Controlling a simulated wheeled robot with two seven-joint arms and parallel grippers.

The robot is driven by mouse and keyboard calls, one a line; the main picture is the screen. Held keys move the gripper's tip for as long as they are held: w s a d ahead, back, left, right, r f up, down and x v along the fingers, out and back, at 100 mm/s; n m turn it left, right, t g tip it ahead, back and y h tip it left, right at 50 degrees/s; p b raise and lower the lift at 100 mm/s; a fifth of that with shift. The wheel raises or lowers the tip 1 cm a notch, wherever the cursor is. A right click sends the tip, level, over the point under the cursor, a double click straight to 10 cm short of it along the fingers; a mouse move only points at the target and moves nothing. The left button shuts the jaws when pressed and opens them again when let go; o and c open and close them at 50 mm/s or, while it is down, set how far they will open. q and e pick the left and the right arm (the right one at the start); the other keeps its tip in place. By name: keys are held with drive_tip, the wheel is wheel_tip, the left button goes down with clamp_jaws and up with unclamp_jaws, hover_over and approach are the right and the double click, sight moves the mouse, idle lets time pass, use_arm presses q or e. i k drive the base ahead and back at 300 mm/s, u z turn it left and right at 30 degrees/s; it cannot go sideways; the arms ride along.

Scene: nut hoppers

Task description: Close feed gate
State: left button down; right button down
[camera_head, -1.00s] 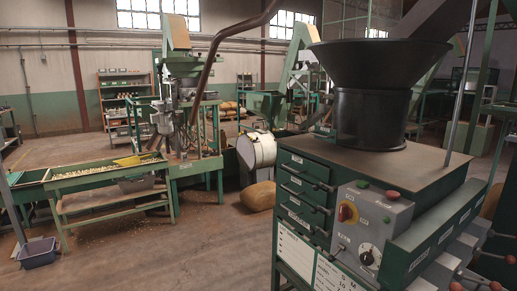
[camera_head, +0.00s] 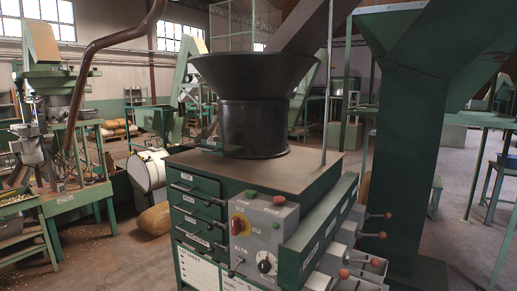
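A green machine cabinet (camera_head: 203,206) stands in the middle, with a wide black hopper (camera_head: 252,100) on top. Several levers with red knobs stick out from chutes on its right side; one red knob (camera_head: 343,274) is near the bottom and another (camera_head: 382,236) is further back. I cannot tell which part is the feed gate, or whether it is open. A grey control box (camera_head: 264,236) on the front corner carries a red-yellow switch, a dark dial, and green and red buttons. Neither of my grippers is in view.
A thick green post (camera_head: 405,150) stands right of the cabinet under a large green funnel. A green sorting table (camera_head: 75,199) is at the left. A white drum (camera_head: 148,170) and a brown sack (camera_head: 153,219) lie behind.

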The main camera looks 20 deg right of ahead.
sight(220, 149)
drive_tip(key=z, duration=0.55)
drive_tip(key=i, duration=1.3)
drive_tip(key=u, duration=0.15)
